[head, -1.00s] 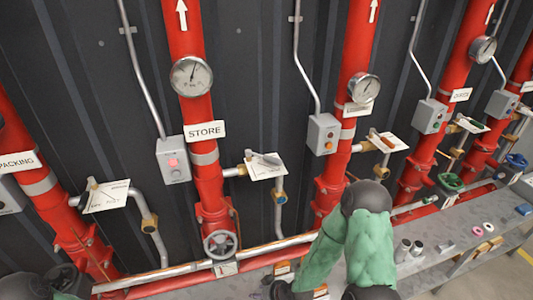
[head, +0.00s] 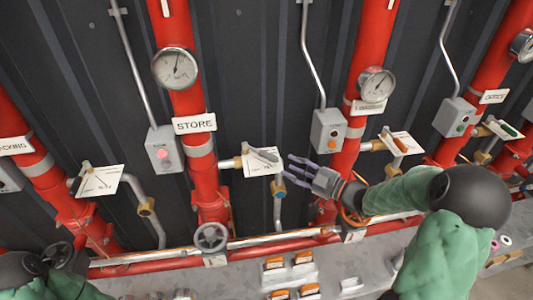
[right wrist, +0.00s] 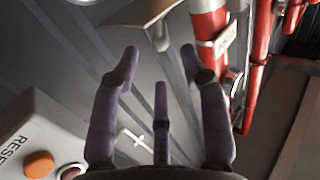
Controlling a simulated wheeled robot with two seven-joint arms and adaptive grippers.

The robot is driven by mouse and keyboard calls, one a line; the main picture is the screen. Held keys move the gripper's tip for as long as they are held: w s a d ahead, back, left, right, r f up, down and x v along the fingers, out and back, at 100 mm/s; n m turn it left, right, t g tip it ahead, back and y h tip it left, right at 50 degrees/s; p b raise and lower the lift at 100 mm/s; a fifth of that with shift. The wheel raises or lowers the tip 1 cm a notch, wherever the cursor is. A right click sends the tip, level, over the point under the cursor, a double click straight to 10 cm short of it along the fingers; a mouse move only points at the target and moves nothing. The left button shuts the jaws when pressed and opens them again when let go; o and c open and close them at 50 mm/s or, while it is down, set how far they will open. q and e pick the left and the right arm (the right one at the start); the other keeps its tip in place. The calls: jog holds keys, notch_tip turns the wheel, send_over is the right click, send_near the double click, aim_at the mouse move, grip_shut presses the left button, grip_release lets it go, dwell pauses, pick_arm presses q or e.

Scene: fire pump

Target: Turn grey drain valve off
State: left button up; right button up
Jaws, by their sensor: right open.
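The grey drain valve lever (head: 265,154) lies across a white plate (head: 257,166) on a branch beside the red pipe labelled STORE. My right gripper (head: 289,172) is open and empty, its fingers pointing left, just right of that plate. In the right wrist view, my right gripper (right wrist: 160,70) shows three spread fingers with nothing between them. A plate edge (right wrist: 140,12) with a brass stem shows beyond the fingertips; the lever is not clear there.
A grey button box (head: 328,131) is above my right gripper; a box marked RESET (right wrist: 35,150) is close in the wrist view. An orange lever (head: 401,145) is to the right. A grey handwheel (head: 211,236) is low on the STORE pipe. A bench (head: 240,283) runs below.

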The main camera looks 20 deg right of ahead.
aim_at(260, 153)
jog(key=x, duration=1)
grip_shut()
